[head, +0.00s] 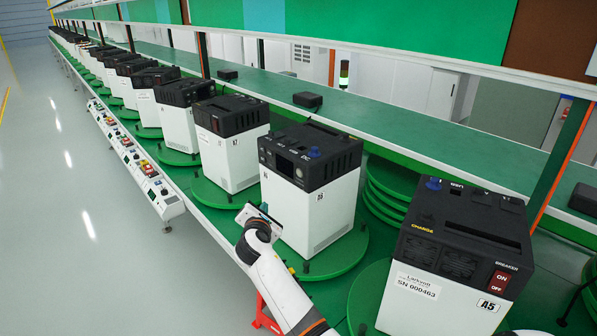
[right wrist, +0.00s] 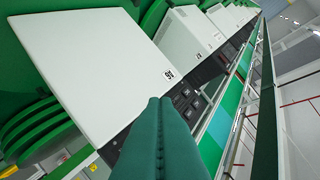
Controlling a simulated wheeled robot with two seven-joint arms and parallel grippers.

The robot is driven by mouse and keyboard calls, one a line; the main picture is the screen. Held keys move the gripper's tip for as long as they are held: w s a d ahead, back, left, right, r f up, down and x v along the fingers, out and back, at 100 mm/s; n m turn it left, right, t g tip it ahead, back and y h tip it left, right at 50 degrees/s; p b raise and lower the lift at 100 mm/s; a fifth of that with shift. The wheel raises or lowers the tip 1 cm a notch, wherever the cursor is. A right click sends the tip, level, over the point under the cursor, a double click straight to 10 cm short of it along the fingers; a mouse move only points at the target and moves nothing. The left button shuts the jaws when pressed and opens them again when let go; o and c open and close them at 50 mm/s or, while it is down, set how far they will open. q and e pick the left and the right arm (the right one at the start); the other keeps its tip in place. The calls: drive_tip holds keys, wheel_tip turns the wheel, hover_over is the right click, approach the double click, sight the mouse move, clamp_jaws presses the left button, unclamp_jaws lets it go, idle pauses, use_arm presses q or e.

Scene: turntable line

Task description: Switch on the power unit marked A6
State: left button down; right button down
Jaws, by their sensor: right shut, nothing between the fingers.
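The power unit marked A6 (head: 313,215) is a white box with a black top, standing on a green round turntable (head: 345,258). Its front shows a small screen, a blue knob and a DC label; no power switch can be made out on the faces I see. The right wrist view shows its white side (right wrist: 95,65) with the A6 label, tilted. My right gripper (head: 262,212) is shut and empty, low in front of the unit's left front side. Its green fingers (right wrist: 160,105) fill the lower middle of the right wrist view, near the black top. My left gripper is not in view.
Unit A5 (head: 415,295), with a red ON/OFF breaker switch, stands at the right. Unit A7 (head: 232,160) and several more units run back to the left. A green shelf (head: 400,155) with small black boxes lies behind. Open grey floor (head: 60,230) is at the left.

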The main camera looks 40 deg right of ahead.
drive_tip(key=shift+h, duration=0.6)
drive_tip(key=r, duration=0.2)
drive_tip(key=d+r, duration=0.1)
drive_tip(key=r, duration=0.2)
drive_tip(key=shift+r, duration=0.15)
drive_tip(key=shift+d, duration=0.1)
approach(295, 172)
drive_tip(key=w, duration=0.3)
drive_tip(key=shift+w+d+f, duration=0.15)
drive_tip(key=shift+d+f, duration=0.05)
drive_tip(key=shift+d, duration=0.35)
drive_tip(key=shift+w+d+f, duration=0.2)
drive_tip(key=shift+d, duration=0.4)
drive_tip(key=shift+d+p, duration=0.15)
drive_tip(key=shift+p, duration=0.2)
drive_tip(key=shift+d+r, duration=0.1)
drive_tip(key=shift+d, duration=0.2)
